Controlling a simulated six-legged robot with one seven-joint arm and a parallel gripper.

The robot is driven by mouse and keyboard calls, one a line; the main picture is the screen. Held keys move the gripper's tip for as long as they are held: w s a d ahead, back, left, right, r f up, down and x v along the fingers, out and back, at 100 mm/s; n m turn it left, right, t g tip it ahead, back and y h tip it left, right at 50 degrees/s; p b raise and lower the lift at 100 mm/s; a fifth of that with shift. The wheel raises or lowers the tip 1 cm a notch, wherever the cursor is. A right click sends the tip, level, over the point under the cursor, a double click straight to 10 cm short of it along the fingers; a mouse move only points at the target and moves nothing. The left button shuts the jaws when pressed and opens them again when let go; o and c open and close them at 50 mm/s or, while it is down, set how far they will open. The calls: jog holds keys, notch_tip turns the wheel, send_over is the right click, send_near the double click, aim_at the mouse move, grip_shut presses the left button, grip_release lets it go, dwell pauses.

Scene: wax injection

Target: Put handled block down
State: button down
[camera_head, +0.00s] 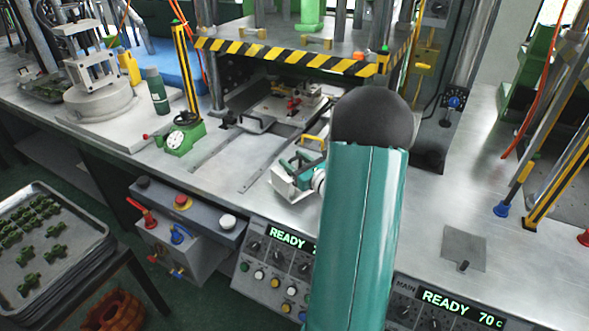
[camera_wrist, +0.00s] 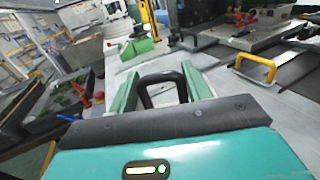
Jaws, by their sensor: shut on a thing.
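My gripper (camera_wrist: 161,82) is shut on the black handle (camera_wrist: 149,96) of the handled block; the handle stands between its two green fingers in the wrist view. The block's body is mostly hidden there by my gripper. In the head view my gripper (camera_head: 299,162) is low over the bench in front of the press, partly hidden by my arm. A pale metal block (camera_head: 283,185) shows right at it, close to the bench top. I cannot tell whether its underside touches the bench.
A plate with a yellow handle (camera_wrist: 258,69) lies just to the right, by the press rails. A green dial gauge stand (camera_head: 183,136) is to the left. A striped yellow-black bar (camera_head: 290,56) crosses the press front. Bare bench lies left of the block.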

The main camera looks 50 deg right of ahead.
jog(key=shift+f, duration=1.4)
jog(key=shift+f, duration=0.1)
jog(key=c, duration=0.6)
grip_release()
jog(key=shift+f, duration=0.1)
jog(key=shift+c, duration=0.2)
